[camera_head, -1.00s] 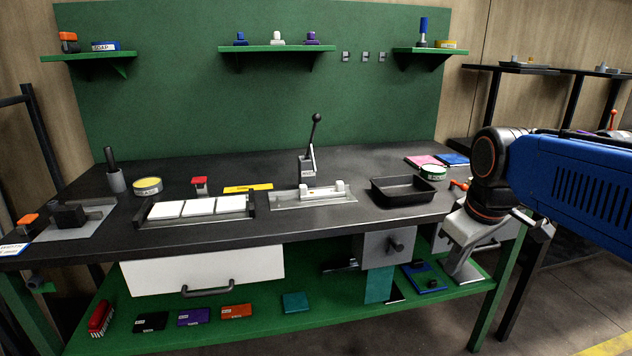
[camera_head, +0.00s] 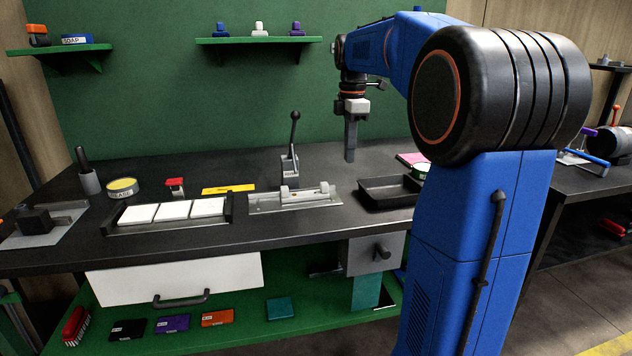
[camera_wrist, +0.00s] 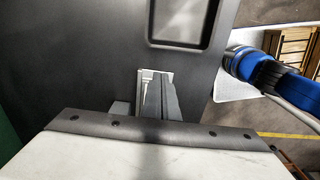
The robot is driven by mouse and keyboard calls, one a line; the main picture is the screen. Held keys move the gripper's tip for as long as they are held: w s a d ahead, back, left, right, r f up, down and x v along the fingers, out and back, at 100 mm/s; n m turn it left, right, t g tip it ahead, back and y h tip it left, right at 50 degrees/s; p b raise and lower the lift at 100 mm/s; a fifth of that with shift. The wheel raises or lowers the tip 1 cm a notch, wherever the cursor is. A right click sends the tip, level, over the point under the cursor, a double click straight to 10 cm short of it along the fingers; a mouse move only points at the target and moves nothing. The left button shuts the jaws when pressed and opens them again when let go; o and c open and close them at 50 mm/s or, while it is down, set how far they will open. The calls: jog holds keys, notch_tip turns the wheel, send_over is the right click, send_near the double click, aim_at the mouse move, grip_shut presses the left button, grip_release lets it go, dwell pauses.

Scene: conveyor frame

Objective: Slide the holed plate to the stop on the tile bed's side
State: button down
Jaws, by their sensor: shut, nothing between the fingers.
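The tile bed (camera_head: 168,227) lies at the left of the bench top, a dark frame around white tiles. To its right a pale fixture (camera_head: 262,203) carries a light bar between two upright lugs; the bar seems to be the holed plate (camera_head: 308,192), but its holes are too small to make out. My gripper (camera_head: 350,160) is shut and empty, pointing down above the bench, right of the fixture and well above it. In the wrist view my gripper (camera_wrist: 157,78) partly hides a pale piece that I cannot identify.
An upright black-knobbed lever (camera_head: 293,140) stands behind the fixture. A black tray (camera_head: 385,202) sits to its right. A yellow strip (camera_head: 228,189) and a red-topped block (camera_head: 175,186) lie behind the tile bed. The bench's front strip is clear.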

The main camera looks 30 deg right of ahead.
aim_at(324, 184)
notch_tip(324, 184, down, 9)
jog(key=shift+w+f, duration=0.1)
jog(key=shift+w, duration=0.05)
jog(key=shift+w+a+f, duration=0.15)
jog(key=shift+a+f, duration=0.05)
jog(key=shift+a, duration=0.25)
jog(key=shift+w+a+f, duration=0.1)
jog(key=shift+a+f, duration=0.1)
jog(key=shift+a, duration=0.25)
jog(key=shift+w+a, duration=0.15)
jog(key=shift+a, duration=0.4)
jog(key=shift+w+a, duration=0.15)
jog(key=shift+a, duration=0.35)
jog(key=shift+w+a, duration=0.25)
jog(key=shift+a, duration=0.55)
jog(key=shift+w+a, duration=0.2)
jog(key=shift+a, duration=0.55)
jog(key=shift+d, duration=0.1)
